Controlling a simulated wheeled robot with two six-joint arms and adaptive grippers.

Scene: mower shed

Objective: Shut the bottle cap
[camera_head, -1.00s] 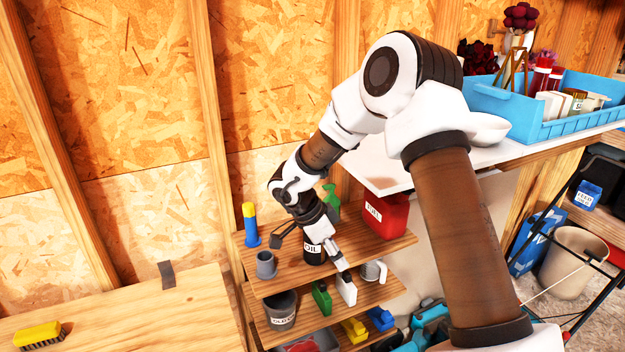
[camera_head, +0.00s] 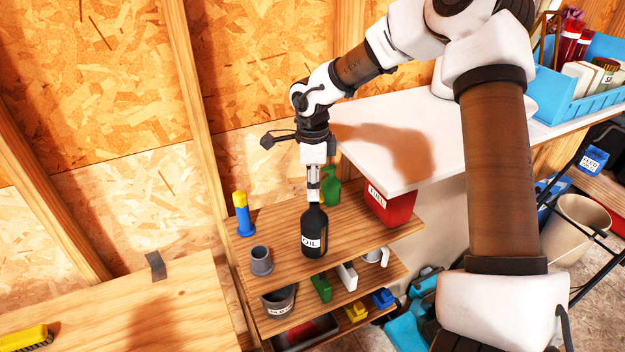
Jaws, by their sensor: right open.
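A black bottle labelled OIL (camera_head: 314,232) stands upright on the top board of the wooden shelf unit. My right gripper (camera_head: 314,196) points straight down at the bottle's neck from above. It is open, with its fingertips at the top of the bottle. My left gripper is not in view.
On the same board (camera_head: 352,221) stand a grey cup (camera_head: 261,261), a blue-and-yellow tube (camera_head: 243,214), a green spray bottle (camera_head: 331,186) and a red fuel can (camera_head: 390,205). A white counter (camera_head: 415,150) rises behind the can.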

